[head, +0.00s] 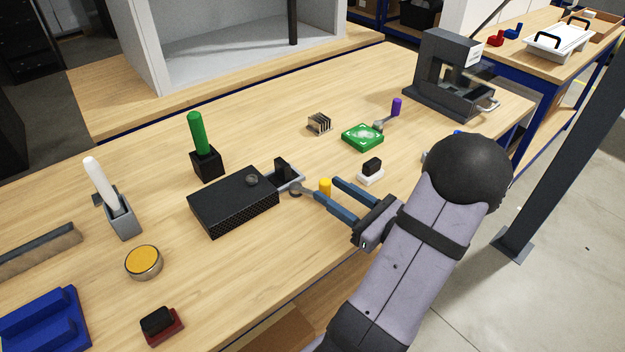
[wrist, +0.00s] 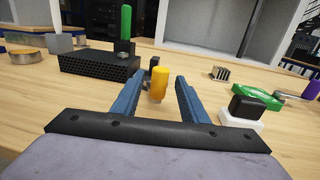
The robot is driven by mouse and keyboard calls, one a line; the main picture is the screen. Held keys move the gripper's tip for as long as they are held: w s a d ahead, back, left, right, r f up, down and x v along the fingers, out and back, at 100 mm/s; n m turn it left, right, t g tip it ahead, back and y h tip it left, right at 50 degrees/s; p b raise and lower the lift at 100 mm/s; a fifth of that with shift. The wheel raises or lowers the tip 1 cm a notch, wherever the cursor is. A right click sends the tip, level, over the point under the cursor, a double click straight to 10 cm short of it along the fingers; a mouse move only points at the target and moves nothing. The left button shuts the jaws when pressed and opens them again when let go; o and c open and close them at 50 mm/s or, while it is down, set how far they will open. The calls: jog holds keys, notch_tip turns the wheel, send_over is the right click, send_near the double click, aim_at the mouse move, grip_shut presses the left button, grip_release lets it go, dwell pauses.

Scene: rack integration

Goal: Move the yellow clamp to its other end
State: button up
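The yellow clamp handle (head: 325,187) stands upright near the front of the bench, just right of a black perforated box. It also shows in the wrist view (wrist: 159,82), between the two fingers and slightly beyond their tips. A grey lever with a round end (head: 297,189) lies beside it, by the box's right edge; how it joins the handle is hidden. My gripper (head: 325,189) is open, with its blue fingers apart and visible gaps to the handle on both sides in the wrist view (wrist: 156,82). Nothing is held.
The black box (head: 234,203) and a grey holder with a black block (head: 285,175) lie to the left. A white base with a black block (head: 371,171), a green board (head: 362,137) and a purple-handled lever (head: 396,107) lie behind right. A green handle (head: 197,133) stands farther back.

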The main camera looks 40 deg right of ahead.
jog(key=shift+w+a+p, duration=0.25)
jog(key=shift+w+p, duration=0.1)
jog(key=shift+w, duration=1.4)
jog(key=shift+w+a+p, duration=0.2)
jog(key=shift+w+p, duration=0.15)
jog(key=shift+w, duration=1.35)
jog(key=shift+c, duration=0.6)
grip_shut()
